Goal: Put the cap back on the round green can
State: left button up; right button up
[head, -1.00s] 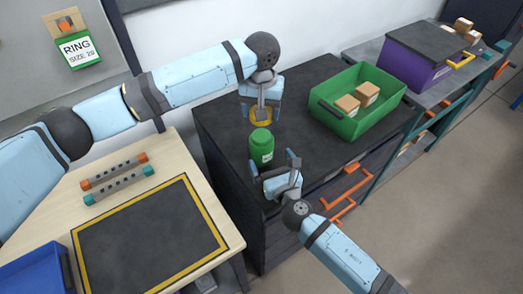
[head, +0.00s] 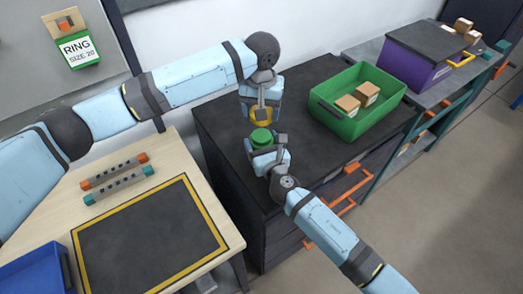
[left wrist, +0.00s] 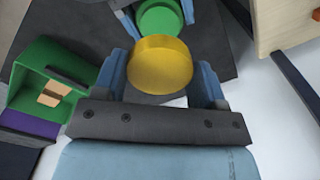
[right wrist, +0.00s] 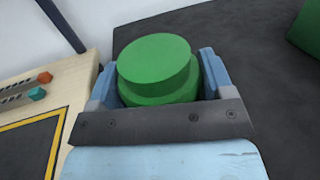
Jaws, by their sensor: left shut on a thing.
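The round green can (head: 261,138) stands upright on the dark cabinet top. It also shows in the right wrist view (right wrist: 155,66), between the fingers of my right gripper (head: 265,144). That gripper is open around the can, one finger on each side; any contact is unclear. My left gripper (head: 261,112) is shut on the round yellow cap (head: 260,117), which it holds just behind the can in the head view. The left wrist view shows the cap (left wrist: 160,64) between the fingers, with the green can top (left wrist: 159,17) beyond it, apart from the cap.
A purple box (head: 410,62) stands further right. A pale table (head: 215,232) with two bars (head: 118,178) and a blue bin (head: 35,272) is at left.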

aim_at(262, 136)
jog(key=c, duration=0.6)
pick_arm(q)
jog(key=shift+f, duration=2.5)
jog(key=shift+f, duration=0.9)
jog(key=shift+f, duration=0.55)
jog(key=o, duration=0.6)
pick_arm(e)
jog(key=c, duration=0.4)
pick_arm(q)
jog(key=o, duration=0.3)
